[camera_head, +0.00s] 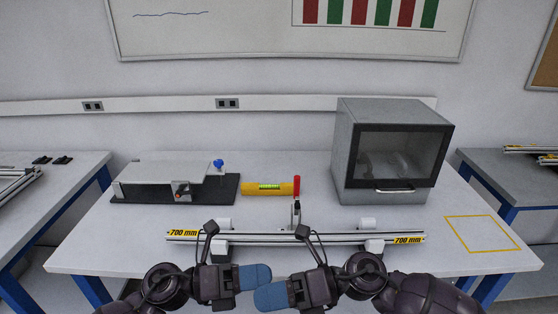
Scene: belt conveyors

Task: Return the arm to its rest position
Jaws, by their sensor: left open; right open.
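Both of my arms are folded in low at the bottom centre, in front of the table's near edge. My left gripper (254,277) comes in from the left and its blue fingertips point right. It is open, and nothing shows in it. My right gripper (271,296) comes in from the right, a little lower, and its blue fingertips point left. It is open, and nothing shows in it. The fingertips of the two overlap or lie close together in the picture; I cannot tell if they touch.
On the table (90,246), a conveyor rail (270,237) marked 700 mm lies across the front. Behind it are a grey device on a black base (160,180), a yellow level (262,188) and a grey windowed box (385,150). A yellow-outlined square (482,233) at right is empty.

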